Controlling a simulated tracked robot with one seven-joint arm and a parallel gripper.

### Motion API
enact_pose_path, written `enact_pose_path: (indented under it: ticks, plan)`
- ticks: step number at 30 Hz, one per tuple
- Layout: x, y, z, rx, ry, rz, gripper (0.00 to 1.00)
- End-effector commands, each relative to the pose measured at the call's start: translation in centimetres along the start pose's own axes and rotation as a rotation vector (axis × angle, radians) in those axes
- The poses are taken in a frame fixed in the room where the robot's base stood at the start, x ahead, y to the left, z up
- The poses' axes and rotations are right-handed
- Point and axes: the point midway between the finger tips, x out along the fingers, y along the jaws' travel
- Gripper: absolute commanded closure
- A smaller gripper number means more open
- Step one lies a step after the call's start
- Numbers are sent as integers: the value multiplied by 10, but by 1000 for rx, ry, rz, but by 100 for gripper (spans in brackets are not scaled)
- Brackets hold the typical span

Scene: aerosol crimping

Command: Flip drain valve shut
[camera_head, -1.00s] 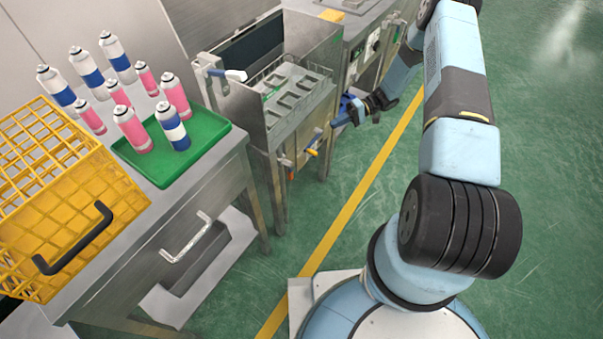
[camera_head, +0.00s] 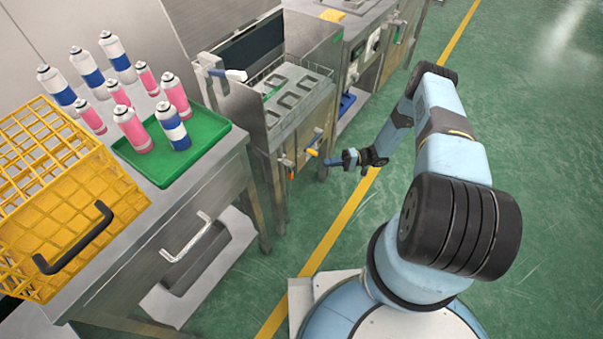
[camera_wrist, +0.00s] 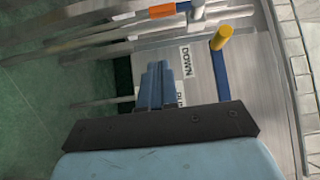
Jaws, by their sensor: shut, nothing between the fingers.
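Two levers sit on the front of the steel bath (camera_head: 323,118). One has an orange grip (camera_head: 290,175), which also shows in the wrist view (camera_wrist: 163,11) on a metal valve fitting. The other has a yellow knob (camera_head: 312,152) and, in the wrist view (camera_wrist: 222,38), a blue shaft beside a plate lettered "DOWN". Which lever is the drain valve is not labelled in view. My gripper (camera_head: 330,162) is shut and empty, in front of the bath, just right of the yellow knob. In the wrist view its blue fingers (camera_wrist: 155,75) lie together, apart from both levers.
A steel table (camera_head: 105,285) at left carries a yellow crate (camera_head: 45,215) and a green tray (camera_head: 215,128) with several cans. A white-and-blue handle (camera_head: 235,75) is on the bath's upper left. A machine (camera_head: 365,20) stands behind. Green floor is open at right.

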Motion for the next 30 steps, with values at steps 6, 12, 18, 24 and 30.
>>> enact_pose_path:
  ticks: [6, 12, 18, 24, 30]
  plan:
    - [7, 0, 0, 1, -2, 0, 100]
    - [35, -1, 0, 1, -4, -1, 100]
    - [70, 0, 0, 1, -4, 1, 100]
    - [104, -1, 1, 2, -4, 0, 100]
    - [121, -1, 20, 2, -3, 1, 100]
